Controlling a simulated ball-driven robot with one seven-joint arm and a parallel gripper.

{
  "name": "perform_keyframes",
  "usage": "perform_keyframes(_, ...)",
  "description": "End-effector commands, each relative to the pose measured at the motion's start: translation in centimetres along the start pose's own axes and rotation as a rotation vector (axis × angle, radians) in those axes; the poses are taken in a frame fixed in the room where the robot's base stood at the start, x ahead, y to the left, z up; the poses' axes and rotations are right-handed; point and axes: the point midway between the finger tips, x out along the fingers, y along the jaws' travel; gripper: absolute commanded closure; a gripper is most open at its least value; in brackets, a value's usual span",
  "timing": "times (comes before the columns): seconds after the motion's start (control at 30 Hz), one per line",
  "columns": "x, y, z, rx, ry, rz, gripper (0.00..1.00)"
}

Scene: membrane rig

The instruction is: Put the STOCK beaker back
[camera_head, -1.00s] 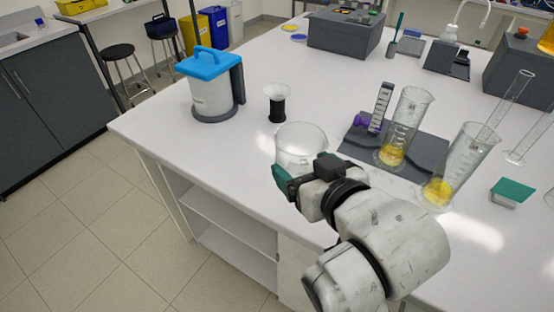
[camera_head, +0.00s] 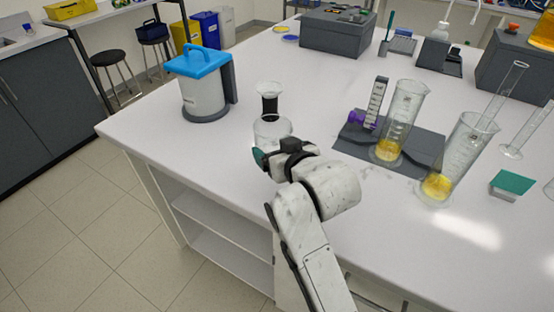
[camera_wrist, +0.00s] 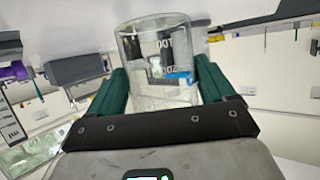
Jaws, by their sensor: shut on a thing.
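A clear glass beaker with printed graduations (camera_wrist: 158,45) stands between the green fingers of my gripper (camera_wrist: 165,85) in the wrist view. My gripper is shut on it. In the head view the beaker (camera_head: 270,130) is at the end of my gripper (camera_head: 268,156), above or on the white bench, just in front of a small black-waisted clear vessel (camera_head: 269,104). I cannot tell whether the beaker touches the bench. No STOCK label is readable on it.
A white canister with a blue lid (camera_head: 202,84) stands at the left. The bench's left front is clear.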

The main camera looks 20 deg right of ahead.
Motion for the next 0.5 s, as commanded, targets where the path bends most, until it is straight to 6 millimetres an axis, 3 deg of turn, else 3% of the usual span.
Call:
perform_keyframes(0.23, 1.5, 0.1, 2.7, -0.001, -0.002, 0.000, 0.73)
perform_keyframes(0.5, 1.6, 0.1, 3.1, 0.000, 0.001, 0.000, 0.73)
